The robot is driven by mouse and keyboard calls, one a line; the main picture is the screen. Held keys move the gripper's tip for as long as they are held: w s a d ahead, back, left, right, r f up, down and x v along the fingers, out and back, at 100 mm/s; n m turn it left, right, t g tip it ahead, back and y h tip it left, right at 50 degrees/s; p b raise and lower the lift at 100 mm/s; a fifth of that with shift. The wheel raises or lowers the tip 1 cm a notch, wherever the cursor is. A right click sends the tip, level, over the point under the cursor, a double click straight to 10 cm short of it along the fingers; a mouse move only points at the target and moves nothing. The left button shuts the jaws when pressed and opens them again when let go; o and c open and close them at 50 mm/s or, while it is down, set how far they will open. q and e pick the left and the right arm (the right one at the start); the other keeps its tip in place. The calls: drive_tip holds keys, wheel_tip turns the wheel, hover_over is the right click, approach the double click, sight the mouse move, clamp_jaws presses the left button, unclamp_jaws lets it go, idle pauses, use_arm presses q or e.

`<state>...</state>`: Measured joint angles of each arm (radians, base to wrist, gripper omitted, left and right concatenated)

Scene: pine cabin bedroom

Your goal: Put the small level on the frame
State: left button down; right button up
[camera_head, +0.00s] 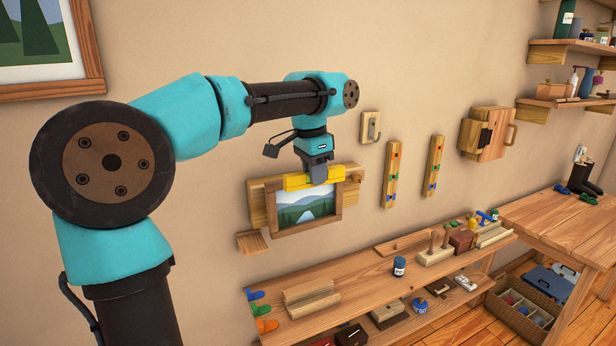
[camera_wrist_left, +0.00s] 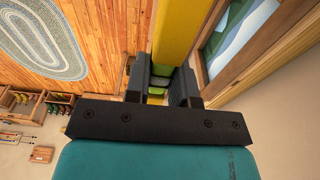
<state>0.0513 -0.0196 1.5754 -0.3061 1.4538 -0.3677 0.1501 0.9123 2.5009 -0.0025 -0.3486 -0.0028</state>
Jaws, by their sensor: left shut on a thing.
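The small level is a yellow bar (camera_head: 298,182) at the top edge of the framed landscape picture on the wall. The frame (camera_head: 281,232) is brown wood around a scene of hills and a river. My left gripper (camera_head: 318,176) points down and is shut on the level's middle. In the left wrist view the level (camera_wrist_left: 176,30) runs away from the gripper (camera_wrist_left: 163,85), with the frame (camera_wrist_left: 262,52) close on its right. I cannot tell whether the level touches the frame. My right gripper is in neither view.
A wall hook (camera_head: 371,127) and two wooden strips (camera_head: 391,175) (camera_head: 433,166) are right of the frame. Below, a long wooden bench (camera_head: 360,282) holds blocks, jars and pegs. A small wooden ledge (camera_head: 252,243) sits at the frame's lower left.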

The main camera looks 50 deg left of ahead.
use_arm(q)
drive_tip(key=shift+s+a+r, duration=0.15)
drive_tip(key=shift+s+r, duration=0.2)
drive_tip(key=shift+s, duration=0.2)
drive_tip(key=shift+s+a+r, duration=0.1)
drive_tip(key=shift+s+r, duration=0.25)
drive_tip(key=shift+s, duration=0.15)
drive_tip(key=w+a, duration=0.3)
drive_tip(key=a, duration=0.1)
drive_tip(key=w+a+f, duration=0.1)
drive_tip(key=w+a, duration=0.2)
drive_tip(key=w, duration=0.1)
drive_tip(key=w+a, duration=0.3)
drive_tip(key=a, duration=0.1)
drive_tip(key=shift+w+a+f, duration=0.15)
drive_tip(key=shift+a+f, duration=0.05)
drive_tip(key=shift+a, duration=0.1)
drive_tip(key=shift+w+a+f, duration=0.1)
drive_tip(key=shift+w+a, duration=0.1)
drive_tip(key=shift+f, duration=1.7)
